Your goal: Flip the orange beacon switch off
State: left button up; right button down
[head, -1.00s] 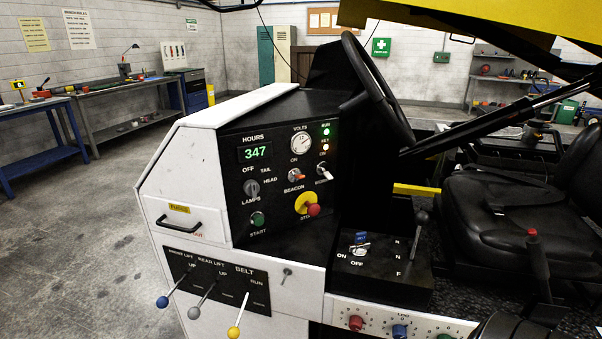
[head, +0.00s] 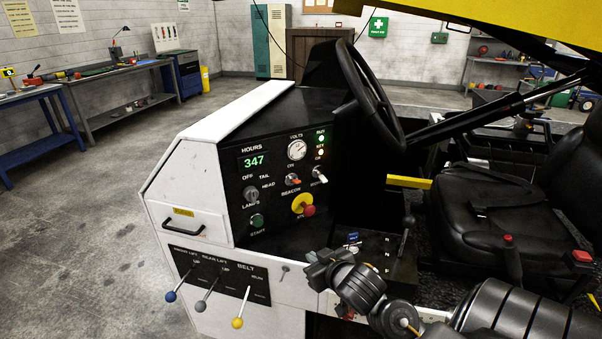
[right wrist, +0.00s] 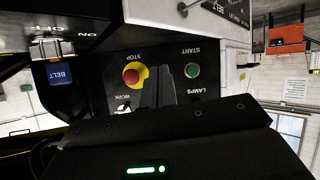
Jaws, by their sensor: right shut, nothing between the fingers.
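The orange beacon switch (head: 293,181) is a small orange-tipped toggle above the word BEACON on the black dash panel. It sits left of a metal-tipped WORK toggle (head: 319,175). My right gripper (head: 313,266) is low in front of the white dash side, below and apart from the beacon switch. It is shut and empty. In the right wrist view its dark fingers (right wrist: 163,88) stand before the upside-down panel, beside the red stop button (right wrist: 131,76). The beacon switch cannot be made out there. My left gripper is not in view.
The red stop button on its yellow plate (head: 302,205) is just below the beacon switch. The lamps knob (head: 251,193) and green start button (head: 257,221) are to its left. The steering wheel (head: 371,95) is at the upper right.

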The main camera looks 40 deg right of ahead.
jog(key=w+d+r+t, duration=0.3)
jog(key=r, duration=0.5)
jog(key=w+d+r+m+t, duration=0.1)
jog(key=w+d+r+t, duration=0.1)
jog(key=r, duration=0.7)
jog(key=shift+w+d+t+h, duration=0.3)
jog(key=shift+w+d+t, duration=0.1)
jog(key=shift+w+d, duration=0.1)
jog(key=p, duration=0.2)
send_over(295, 180)
jog(key=s, duration=0.1)
jog(key=shift+s+r, duration=0.2)
jog(key=shift+r, duration=0.1)
jog(key=f, duration=0.2)
jog(key=shift+s+f, duration=0.65)
jog(key=shift+f, duration=0.4)
